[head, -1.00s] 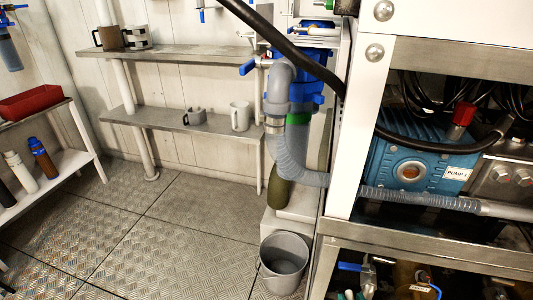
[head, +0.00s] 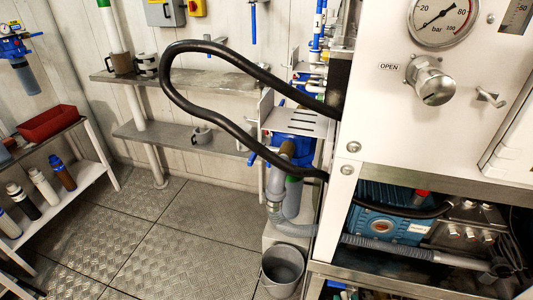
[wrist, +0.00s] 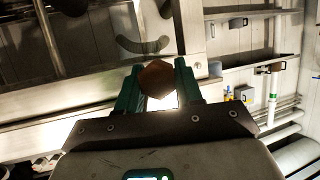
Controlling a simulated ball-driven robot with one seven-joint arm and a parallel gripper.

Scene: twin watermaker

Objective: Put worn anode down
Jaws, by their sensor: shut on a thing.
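In the wrist view, my gripper (wrist: 158,84) has two green fingers. They are shut on a brown, six-sided piece (wrist: 158,78), which I take to be the worn anode. It sits between the fingertips, seen end-on, with a bright glare just below it. The rest of its length is hidden. Neither my gripper nor the held piece shows in the head view. I cannot tell how far it is from any surface.
A grey bucket (head: 283,268) stands on the floor beside the white cabinet (head: 410,130). A red tray (head: 50,124) is on the left bench; bottles stand below it. Mugs stand on the wall shelves (head: 190,82). A black hose (head: 195,100) loops out. The middle floor is clear.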

